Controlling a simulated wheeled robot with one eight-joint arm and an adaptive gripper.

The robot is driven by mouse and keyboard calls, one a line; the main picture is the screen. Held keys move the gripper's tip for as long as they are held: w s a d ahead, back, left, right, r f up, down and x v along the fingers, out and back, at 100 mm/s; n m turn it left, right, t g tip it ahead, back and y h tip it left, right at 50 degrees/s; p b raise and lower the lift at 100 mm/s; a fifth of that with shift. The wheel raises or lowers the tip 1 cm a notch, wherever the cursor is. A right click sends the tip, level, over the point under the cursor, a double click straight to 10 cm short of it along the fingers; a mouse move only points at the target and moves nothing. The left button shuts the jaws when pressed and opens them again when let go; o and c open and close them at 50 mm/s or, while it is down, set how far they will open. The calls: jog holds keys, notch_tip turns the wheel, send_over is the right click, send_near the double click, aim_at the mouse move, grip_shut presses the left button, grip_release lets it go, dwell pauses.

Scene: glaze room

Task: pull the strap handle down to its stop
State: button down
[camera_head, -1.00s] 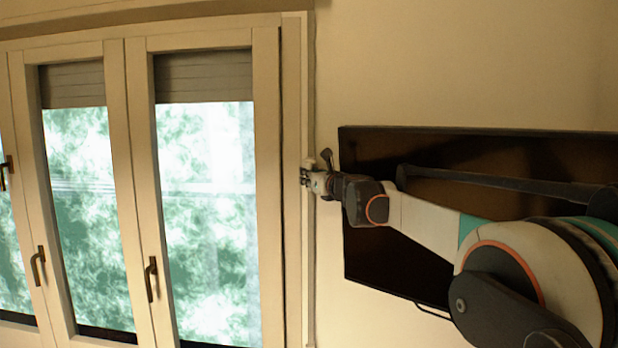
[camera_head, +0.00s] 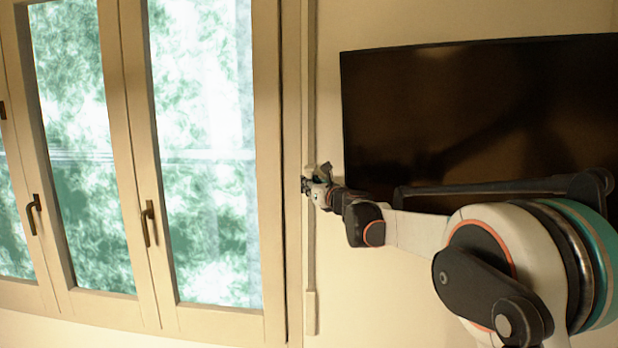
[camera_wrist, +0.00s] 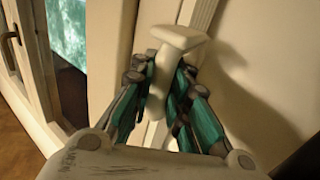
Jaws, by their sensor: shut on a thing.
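The pale strap handle (camera_wrist: 178,35) shows in the wrist view between my fingers, its wide head sticking out above them. My gripper (camera_wrist: 160,85) is shut on it from both sides. In the head view my gripper (camera_head: 308,186) is at the narrow vertical strap line (camera_head: 311,250) just right of the window frame. The handle is small there and mostly hidden by my fingers. A pale fitting (camera_head: 310,312) sits at the strap line's lower end, well below my gripper.
The window (camera_head: 205,150) with bronze handles (camera_head: 149,222) is left of the strap. A dark wall screen (camera_head: 440,110) hangs right of it, behind my arm. The wall strip below my gripper looks clear.

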jog(key=shift+f, duration=0.8)
jog(key=shift+s+f, duration=0.1)
jog(key=c, duration=1.8)
grip_release()
jog(key=shift+s+d, duration=0.1)
jog(key=shift+d, duration=0.05)
jog(key=v, duration=1.1)
jog(key=shift+s+d, duration=0.15)
jog(key=shift+s, duration=0.2)
